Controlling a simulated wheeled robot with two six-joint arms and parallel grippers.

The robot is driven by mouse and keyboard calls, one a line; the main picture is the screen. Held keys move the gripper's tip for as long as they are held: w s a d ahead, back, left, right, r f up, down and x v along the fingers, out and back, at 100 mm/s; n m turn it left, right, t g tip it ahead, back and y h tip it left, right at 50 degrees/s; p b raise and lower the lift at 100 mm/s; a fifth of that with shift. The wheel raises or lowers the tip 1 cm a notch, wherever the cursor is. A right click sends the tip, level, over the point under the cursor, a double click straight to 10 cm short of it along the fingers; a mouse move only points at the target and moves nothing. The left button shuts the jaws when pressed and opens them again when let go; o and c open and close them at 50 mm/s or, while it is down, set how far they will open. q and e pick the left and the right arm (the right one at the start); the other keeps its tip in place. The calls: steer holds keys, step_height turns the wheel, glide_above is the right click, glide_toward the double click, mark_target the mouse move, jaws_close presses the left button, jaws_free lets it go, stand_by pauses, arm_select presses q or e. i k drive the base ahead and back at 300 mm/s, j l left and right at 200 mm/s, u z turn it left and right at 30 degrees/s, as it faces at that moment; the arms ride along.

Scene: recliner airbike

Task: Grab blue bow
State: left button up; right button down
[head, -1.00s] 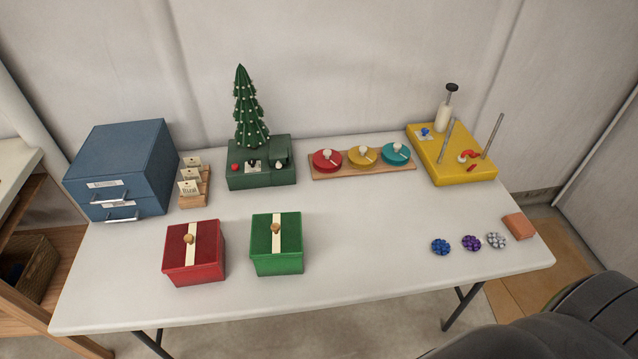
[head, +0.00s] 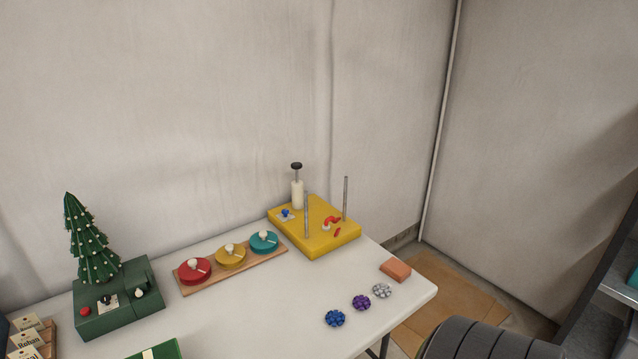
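The blue bow (head: 335,318) lies on the white table (head: 262,318) near its front edge, at the left end of a short row of bows. A purple bow (head: 361,302) and a silver bow (head: 382,290) lie to its right, apart from it. Neither of my grippers shows in the head view.
An orange block (head: 395,270) lies near the table's right corner. A yellow board (head: 330,240) with two metal rods and a pump bottle stands behind. A wooden strip (head: 240,272) holds three coloured discs. A green box with a tree (head: 95,245) stands left. A dark ribbed object (head: 485,340) is at front.

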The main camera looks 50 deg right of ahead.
mark_target(334, 318)
steer(key=z, duration=1.75)
steer(key=u, duration=0.35)
steer(key=i+l+u, duration=0.15)
steer(key=l+u, duration=0.3)
steer(key=l, duration=0.4)
steer(key=l+u, duration=0.45)
steer(key=l, duration=0.4)
